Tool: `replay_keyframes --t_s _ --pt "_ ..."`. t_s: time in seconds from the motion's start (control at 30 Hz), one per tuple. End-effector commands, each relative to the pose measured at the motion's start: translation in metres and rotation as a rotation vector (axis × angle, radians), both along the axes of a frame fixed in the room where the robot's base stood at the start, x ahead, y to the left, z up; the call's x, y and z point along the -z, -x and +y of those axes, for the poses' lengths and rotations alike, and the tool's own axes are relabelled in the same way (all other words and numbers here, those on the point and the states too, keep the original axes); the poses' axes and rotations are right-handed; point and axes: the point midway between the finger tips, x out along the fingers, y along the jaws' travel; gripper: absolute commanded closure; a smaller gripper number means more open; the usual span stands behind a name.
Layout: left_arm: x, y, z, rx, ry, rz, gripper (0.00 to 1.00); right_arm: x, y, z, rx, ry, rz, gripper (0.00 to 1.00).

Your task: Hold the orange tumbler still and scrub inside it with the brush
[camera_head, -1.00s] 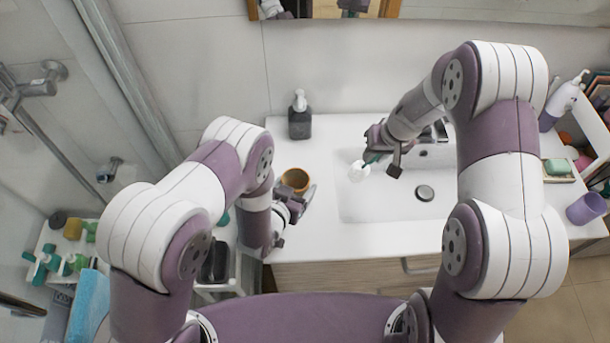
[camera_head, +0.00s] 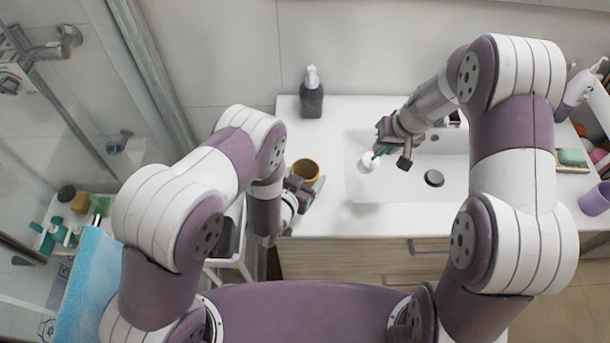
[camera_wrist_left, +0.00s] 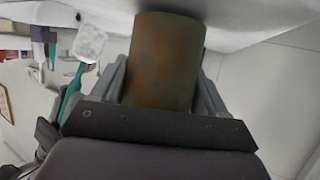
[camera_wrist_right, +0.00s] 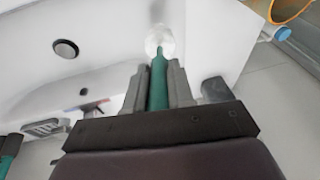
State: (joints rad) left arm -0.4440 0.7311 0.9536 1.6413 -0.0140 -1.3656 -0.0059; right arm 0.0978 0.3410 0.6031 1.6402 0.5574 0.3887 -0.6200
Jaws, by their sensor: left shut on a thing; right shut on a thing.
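The orange tumbler (camera_head: 305,168) stands upright on the white counter, left of the sink. My left gripper (camera_head: 301,187) is shut around its side; in the left wrist view the tumbler (camera_wrist_left: 165,62) fills the space between the fingers. The brush has a green handle and a white round head (camera_head: 367,162). My right gripper (camera_head: 392,146) is shut on the handle, which shows in the right wrist view (camera_wrist_right: 158,85). The brush head is over the sink, right of the tumbler and apart from it. The tumbler's inside bottom is hidden.
The sink basin (camera_head: 440,205) with a dark drain (camera_head: 433,178) lies right of the tumbler. A dark soap dispenser (camera_head: 311,95) stands behind it. A purple cup (camera_head: 594,199) and a soap dish are at the far right. The counter between tumbler and sink is clear.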

Motion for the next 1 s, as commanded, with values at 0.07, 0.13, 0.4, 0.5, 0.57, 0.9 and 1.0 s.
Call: replay_keyframes --t_s 0.07,0.13,0.4,0.5,0.57,0.9,1.0 --pt "0.002 -0.0001 0.0001 0.0 0.0 0.0 0.57 0.0019 -0.0002 0.0 0.0 0.0 0.0 1.0" --pt "0.0031 -0.0002 0.0 0.0 0.0 0.0 0.57 0.003 -0.0001 0.0 0.0 0.0 0.0 1.0" --pt "0.0025 -0.0001 0.0001 0.0 0.0 0.0 0.13 0.0023 -0.0001 0.0 0.0 0.0 0.0 1.0" --pt "0.0025 -0.0001 0.0001 0.0 0.0 0.0 0.0 0.0024 -0.0002 0.0 0.0 0.0 0.0 1.0" --pt "0.0025 -0.0002 0.0 0.0 0.0 0.0 0.0 0.0024 -0.0002 0.0 0.0 0.0 0.0 1.0" --pt "0.0027 0.0 0.0001 0.0 0.0 0.001 0.0 0.0024 -0.0002 0.0 0.0 0.0 0.0 1.0" --pt "0.0026 -0.0001 0.0001 0.0 0.0 0.0 0.33 0.0024 -0.0002 0.0 0.0 0.0 0.0 1.0"
